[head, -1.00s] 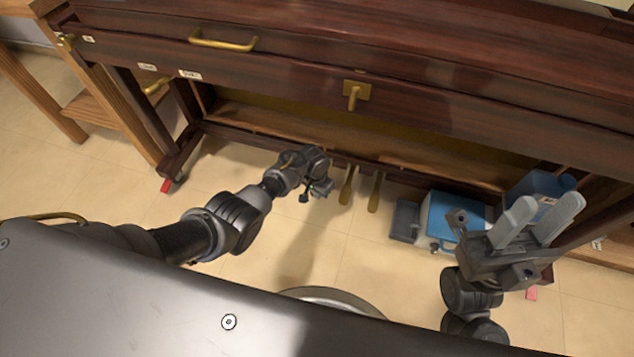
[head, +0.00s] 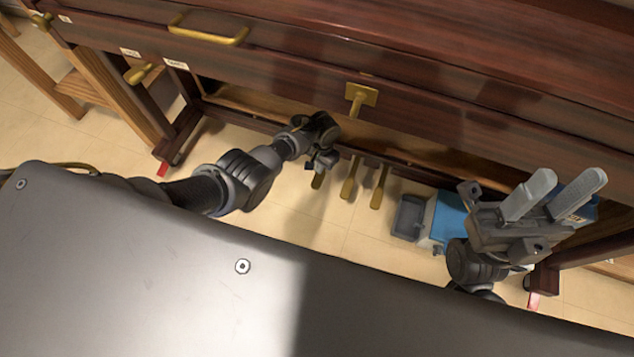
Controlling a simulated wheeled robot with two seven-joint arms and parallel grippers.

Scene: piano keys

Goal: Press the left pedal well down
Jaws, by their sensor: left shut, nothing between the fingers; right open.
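Three brass pedals stick out from the bottom of the dark wooden piano. The left pedal (head: 318,181) shows only at its front end; its rear is hidden behind my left gripper (head: 322,163). The middle pedal (head: 349,181) and the right pedal (head: 378,188) are in plain view to its right. My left gripper is shut and empty, over the rear of the left pedal. I cannot tell whether it touches the pedal. My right gripper (head: 567,184) is open and empty at the right, far from the pedals, with its fingers pointing up.
A blue box (head: 447,215) with a grey part (head: 409,216) stands on the floor right of the pedals. A blue container (head: 584,213) is partly behind my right gripper. The piano's front overhangs the pedals. Floor before the pedals is clear.

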